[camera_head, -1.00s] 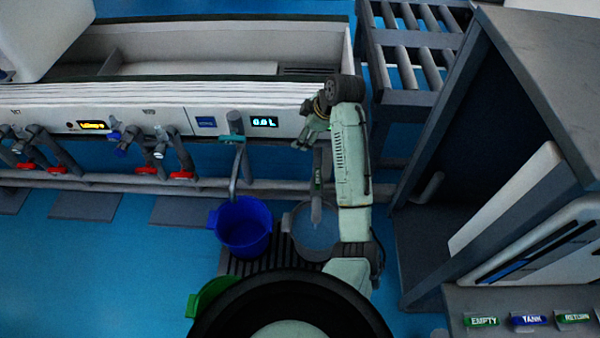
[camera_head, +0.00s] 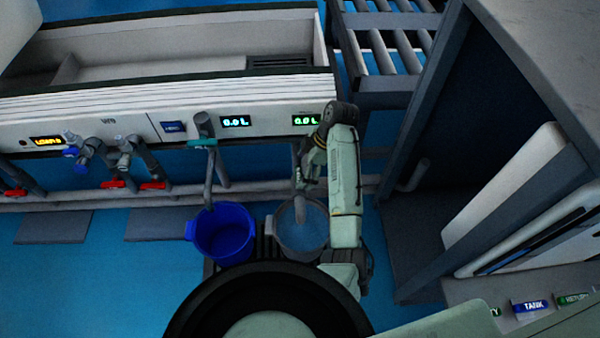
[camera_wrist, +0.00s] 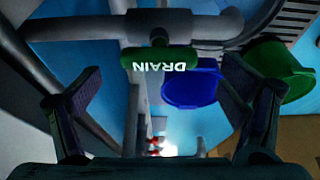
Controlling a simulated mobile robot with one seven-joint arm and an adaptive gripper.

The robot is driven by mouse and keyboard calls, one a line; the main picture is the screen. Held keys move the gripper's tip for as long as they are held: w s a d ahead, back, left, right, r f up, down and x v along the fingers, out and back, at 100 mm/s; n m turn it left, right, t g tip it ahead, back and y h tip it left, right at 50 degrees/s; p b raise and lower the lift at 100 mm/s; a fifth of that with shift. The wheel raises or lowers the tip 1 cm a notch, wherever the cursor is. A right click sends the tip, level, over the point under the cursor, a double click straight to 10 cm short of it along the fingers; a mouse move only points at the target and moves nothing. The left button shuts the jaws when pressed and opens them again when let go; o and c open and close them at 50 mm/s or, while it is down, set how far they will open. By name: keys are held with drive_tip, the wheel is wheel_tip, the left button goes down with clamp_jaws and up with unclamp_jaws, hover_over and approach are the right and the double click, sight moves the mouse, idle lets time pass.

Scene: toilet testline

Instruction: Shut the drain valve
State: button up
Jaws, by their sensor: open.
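The drain valve handle (camera_wrist: 160,60) is a green bar lettered DRAIN, upside down in the wrist view, on a grey pipe fitting. It lies between and ahead of the fingers of my open, empty gripper (camera_wrist: 160,78), with no contact visible. In the head view my gripper (camera_head: 309,170) is in front of the panel, above a grey bucket (camera_head: 283,241). There the arm and gripper largely hide the drain handle, and a grey spout (camera_head: 299,205) shows below.
A blue bucket (camera_head: 222,231) stands left of the grey one, under a tap with a teal handle (camera_head: 202,142). Taps with red handles (camera_head: 152,186) are farther left. A dark cabinet (camera_head: 520,90) stands close on the right. Displays (camera_head: 236,121) on the panel read 0.0 L.

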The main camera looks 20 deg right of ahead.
sight(298, 177)
drive_tip(key=shift+x, duration=1.25)
drive_tip(key=shift+c, duration=0.5)
drive_tip(key=c, duration=1.1)
drive_tip(key=shift+o, duration=0.2)
